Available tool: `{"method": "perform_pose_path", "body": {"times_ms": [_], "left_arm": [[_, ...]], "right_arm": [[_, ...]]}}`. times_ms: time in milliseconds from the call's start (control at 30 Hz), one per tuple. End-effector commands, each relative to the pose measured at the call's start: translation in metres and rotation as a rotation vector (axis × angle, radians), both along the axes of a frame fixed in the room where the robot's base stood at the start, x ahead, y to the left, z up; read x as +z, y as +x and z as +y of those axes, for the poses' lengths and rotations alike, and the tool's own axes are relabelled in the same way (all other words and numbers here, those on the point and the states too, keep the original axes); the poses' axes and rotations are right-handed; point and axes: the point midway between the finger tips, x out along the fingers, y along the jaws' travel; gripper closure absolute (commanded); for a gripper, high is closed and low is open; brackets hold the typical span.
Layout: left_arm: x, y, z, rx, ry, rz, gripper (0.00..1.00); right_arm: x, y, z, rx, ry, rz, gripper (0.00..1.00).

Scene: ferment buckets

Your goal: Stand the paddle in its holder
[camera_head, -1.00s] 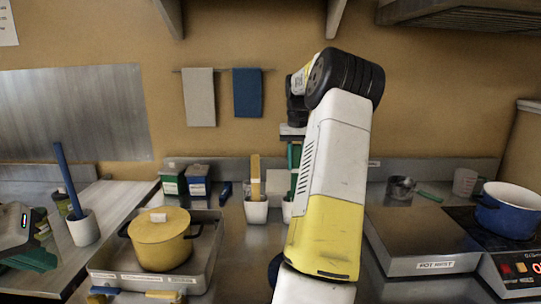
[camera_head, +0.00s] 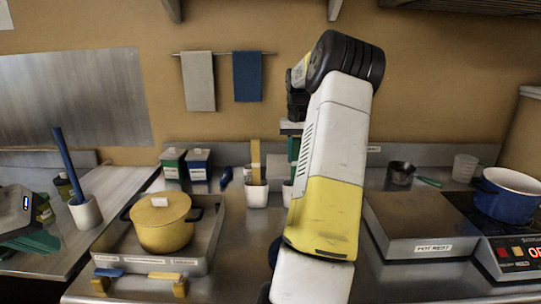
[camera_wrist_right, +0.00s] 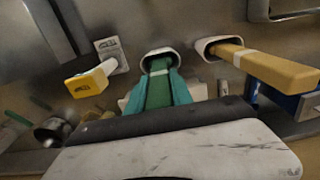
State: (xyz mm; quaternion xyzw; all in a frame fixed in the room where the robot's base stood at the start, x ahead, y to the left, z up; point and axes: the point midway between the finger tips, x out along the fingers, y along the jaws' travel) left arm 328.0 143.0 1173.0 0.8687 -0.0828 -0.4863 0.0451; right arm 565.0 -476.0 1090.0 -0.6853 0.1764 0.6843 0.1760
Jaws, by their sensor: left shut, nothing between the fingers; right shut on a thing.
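A green paddle (camera_wrist_right: 158,92) is between the teal fingers of my right gripper (camera_wrist_right: 156,84) in the right wrist view. Its far end meets the mouth of a white holder (camera_wrist_right: 160,55) and appears to go into it; the depth is hidden. In the head view my right arm covers most of this, and only part of the white holder (camera_head: 288,193) shows. My left gripper (camera_head: 35,238) is shut and empty at the far left of the head view.
A wooden paddle (camera_head: 256,158) stands in a white holder (camera_head: 257,196) just left of my right arm. A blue paddle (camera_head: 66,165) leans in another white holder (camera_head: 86,212). A yellow pot (camera_head: 162,228) sits in a tray. Green and blue boxes (camera_head: 197,165) stand behind.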

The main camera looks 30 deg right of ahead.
Motion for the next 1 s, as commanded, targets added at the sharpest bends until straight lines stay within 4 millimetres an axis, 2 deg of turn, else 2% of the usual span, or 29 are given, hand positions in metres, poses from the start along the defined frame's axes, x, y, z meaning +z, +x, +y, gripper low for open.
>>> {"method": "perform_pose_path", "body": {"times_ms": [33,133,500,800,1000], "left_arm": [[0.0,0.0,0.0,0.0,0.0,0.0,1.0],[0.0,0.0,0.0,0.0,0.0,0.0,1.0],[0.0,0.0,0.0,0.0,0.0,0.0,1.0],[0.0,0.0,0.0,0.0,0.0,0.0,1.0],[0.0,0.0,0.0,0.0,0.0,0.0,1.0]], "right_arm": [[0.0,0.0,0.0,0.0,0.0,-0.001,0.67],[0.0,0.0,0.0,0.0,0.0,-0.001,0.48],[0.005,0.0,0.0,0.0,-0.001,-0.002,0.48],[0.052,0.0,0.0,-0.001,-0.003,-0.003,0.48],[0.075,0.0,0.0,0.0,-0.001,-0.003,0.48]]}}
